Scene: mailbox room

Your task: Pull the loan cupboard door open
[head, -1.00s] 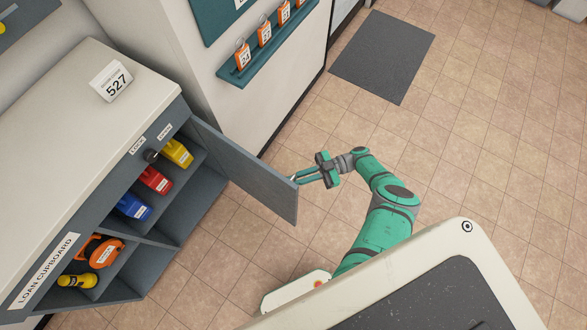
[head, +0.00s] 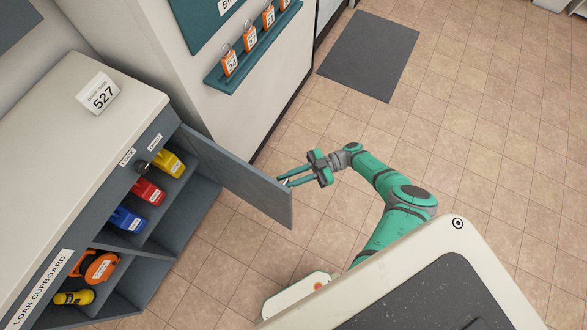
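The loan cupboard (head: 52,283) stands at the left with its front open. Its grey door (head: 238,180) is swung well out from the frame, leaving the shelves exposed. My green gripper (head: 284,183) is at the door's free end, on the outer side. Its two fingers show a gap between them, and their tips are close to the door's upper edge. Any handle on the outer face is hidden, and I cannot tell whether the fingers touch the door.
Yellow, red and blue items (head: 148,191) sit on the upper shelf, an orange item (head: 95,266) below. A 527 sign (head: 98,95) stands on top. A tag shelf (head: 254,50) hangs on the wall behind. Tiled floor (head: 480,130) right of my arm is clear.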

